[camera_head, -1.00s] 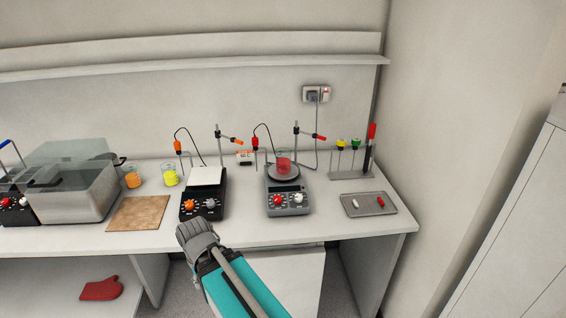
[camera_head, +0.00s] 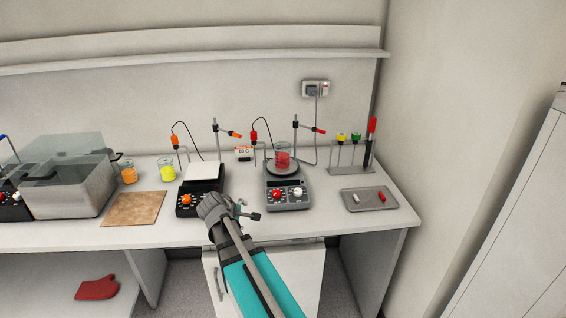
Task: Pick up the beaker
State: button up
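Three glass beakers stand on the white bench. The one with red liquid (camera_head: 283,159) sits upright on the round plate of the right stirrer (camera_head: 287,194). The one with yellow liquid (camera_head: 167,172) and the one with orange liquid (camera_head: 128,174) stand at the left. The task does not say which beaker. My gripper (camera_head: 249,211) is at the bench's front, between the two stirrers in the picture, left of and nearer than the red beaker. Its small dark fingers look spread and empty. It touches no beaker.
A black stirrer with a white square top (camera_head: 203,172) stands left of my gripper. Clamp stands and cables rise behind both stirrers. A tray (camera_head: 355,202) and a test tube rack (camera_head: 350,171) are at the right. A cork mat (camera_head: 134,209) and glass-lidded bath (camera_head: 62,190) are left.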

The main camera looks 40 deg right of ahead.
jog(key=w+d+r+n+t+h+b, duration=0.1)
jog(key=w+d+r+n+h, duration=0.1)
jog(key=w+d+n, duration=0.3)
jog(key=w+d+r+n+t+h+b, duration=0.1)
jog(key=w+d+r+n+h+b, duration=0.15)
jog(key=d, duration=0.45)
jog(key=n+t+h+b, duration=0.2)
jog(key=n+t+h, duration=0.15)
jog(key=n, duration=0.55)
send_near(279, 153)
jog(key=shift+d+y, duration=0.3)
jog(key=shift+y, duration=0.2)
jog(key=shift+d+r+n+t, duration=0.2)
jog(key=shift+r+n+t, duration=0.05)
jog(key=x, duration=0.8)
jog(key=shift+w+d, duration=0.15)
jog(key=shift+d, duration=0.1)
jog(key=shift+r, duration=0.1)
